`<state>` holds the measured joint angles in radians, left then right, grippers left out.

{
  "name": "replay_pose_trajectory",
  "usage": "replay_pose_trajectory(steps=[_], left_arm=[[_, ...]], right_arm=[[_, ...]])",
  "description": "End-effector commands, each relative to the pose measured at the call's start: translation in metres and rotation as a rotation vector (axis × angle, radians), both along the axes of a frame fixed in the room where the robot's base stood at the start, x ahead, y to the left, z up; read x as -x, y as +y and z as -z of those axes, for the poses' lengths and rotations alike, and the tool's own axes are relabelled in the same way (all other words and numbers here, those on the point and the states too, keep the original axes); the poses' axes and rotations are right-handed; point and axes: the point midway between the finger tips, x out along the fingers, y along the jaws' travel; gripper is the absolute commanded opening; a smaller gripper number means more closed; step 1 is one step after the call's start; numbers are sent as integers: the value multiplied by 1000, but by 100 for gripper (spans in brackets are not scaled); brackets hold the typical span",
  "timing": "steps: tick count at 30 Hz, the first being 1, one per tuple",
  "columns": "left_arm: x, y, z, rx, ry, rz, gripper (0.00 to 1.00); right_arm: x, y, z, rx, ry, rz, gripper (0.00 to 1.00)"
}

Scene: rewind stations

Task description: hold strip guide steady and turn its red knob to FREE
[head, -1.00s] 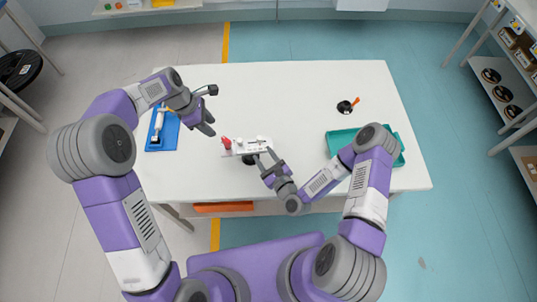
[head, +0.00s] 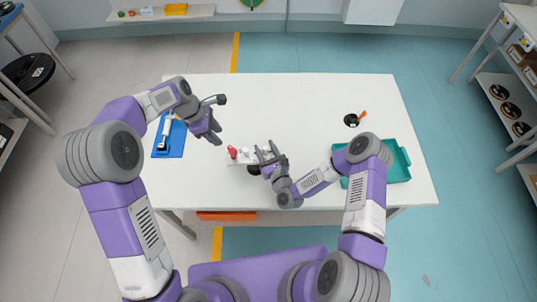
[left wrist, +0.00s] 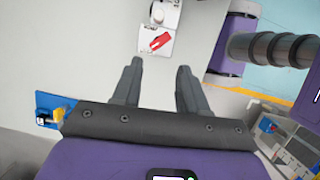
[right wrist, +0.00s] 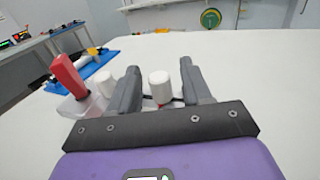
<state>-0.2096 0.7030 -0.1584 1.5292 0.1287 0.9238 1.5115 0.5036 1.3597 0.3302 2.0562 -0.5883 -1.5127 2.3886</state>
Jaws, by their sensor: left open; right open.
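The strip guide (head: 240,158) is a small white block on the table. Its red knob (head: 232,152) is at its left end and also shows in the left wrist view (left wrist: 160,41) and upright in the right wrist view (right wrist: 68,75). My right gripper (head: 266,150) is open at the guide's right part. In the right wrist view a white post (right wrist: 160,86) stands between its open fingers (right wrist: 160,85); I cannot tell whether they touch it. My left gripper (head: 219,136) is open and empty, left of and behind the guide, apart from the knob. Part of the guide is hidden by my right gripper.
A blue board with a white tool (head: 168,140) lies at the table's left. A teal tray (head: 398,170) is at the right, partly behind my right arm. A black disc with an orange piece (head: 351,120) lies at the back right. The table's back middle is clear.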

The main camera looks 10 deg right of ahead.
Motion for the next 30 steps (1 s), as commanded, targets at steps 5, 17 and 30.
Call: replay_pose_trajectory(steps=[5, 17, 30], left_arm=[[0, 0, 0, 0, 0, 0, 43], [0, 0, 0, 0, 0, 0, 43], [2, -27, 4, -180, -91, 436, 42]], right_arm=[[-1, 0, 0, 0, 0, 0, 48], [-1, 0, 0, 1, 0, 0, 0], [-1, 1, 0, 1, 1, -1, 0]])
